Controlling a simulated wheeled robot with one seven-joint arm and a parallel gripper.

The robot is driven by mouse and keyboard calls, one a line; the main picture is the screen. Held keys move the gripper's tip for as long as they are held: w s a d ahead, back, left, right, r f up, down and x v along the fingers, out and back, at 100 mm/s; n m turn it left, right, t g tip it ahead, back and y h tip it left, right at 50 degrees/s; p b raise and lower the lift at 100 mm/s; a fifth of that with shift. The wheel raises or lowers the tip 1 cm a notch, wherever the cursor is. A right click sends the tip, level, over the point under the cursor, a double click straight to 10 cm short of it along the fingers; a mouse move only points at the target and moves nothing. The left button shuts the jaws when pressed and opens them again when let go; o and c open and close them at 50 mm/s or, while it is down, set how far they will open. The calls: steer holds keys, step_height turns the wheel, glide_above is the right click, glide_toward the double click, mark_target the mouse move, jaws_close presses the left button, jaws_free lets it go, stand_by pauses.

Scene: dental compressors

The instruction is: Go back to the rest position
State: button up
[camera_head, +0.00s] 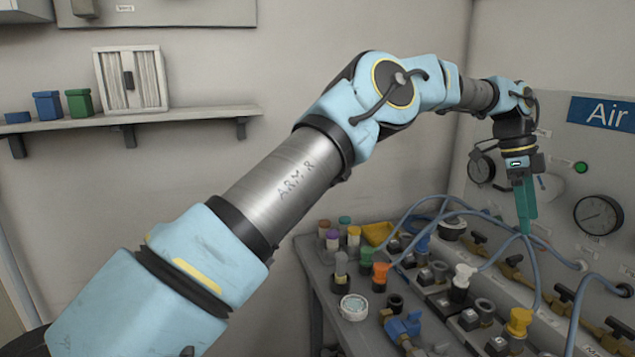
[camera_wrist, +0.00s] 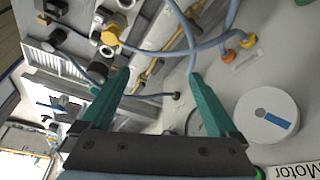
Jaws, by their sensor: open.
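My gripper (camera_head: 525,208) points down at the right in the head view, in front of the wall panel and above the bench. In the wrist view its two teal fingers (camera_wrist: 158,76) are spread apart and nothing is held between them. A blue hose (camera_wrist: 180,20) and brass piping show beyond the fingers. In the head view the blue hoses (camera_head: 470,212) pass close to the fingertips; I cannot tell whether they touch. My arm reaches out across the picture from the lower left.
The bench (camera_head: 325,285) carries coloured knobs, fittings, a yellow tray (camera_head: 378,233) and a blue valve (camera_head: 402,326). The panel has gauges (camera_head: 598,214), a green button (camera_head: 581,167) and an "Air" sign (camera_head: 606,112). A shelf (camera_head: 130,118) with boxes is on the left wall.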

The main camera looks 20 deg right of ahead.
steer(key=w+a+f+n+t, duration=0.1)
steer(key=w+a+n+t, duration=0.2)
steer(key=w+a+n, duration=0.9)
steer(key=w+a+f+n, duration=0.15)
steer(key=w+a, duration=0.35)
steer(key=a, duration=0.6)
steer(key=w+a+n, duration=0.2)
steer(key=w+a, duration=0.2)
steer(key=a, duration=0.7)
steer(key=s+a+f+n, duration=0.1)
steer(key=s+a+n, duration=0.2)
steer(key=a, duration=0.7)
steer(key=s+a+f+n+t+y, duration=0.1)
steer(key=s+a+f+n, duration=0.1)
steer(key=a+n, duration=0.4)
steer(key=s+a+f+n+t, duration=0.1)
steer(key=s+a+n, duration=0.4)
steer(key=a, duration=1)
steer(key=shift+a+f, duration=0.25)
steer(key=shift+a, duration=0.15)
steer(key=shift+o, duration=0.4)
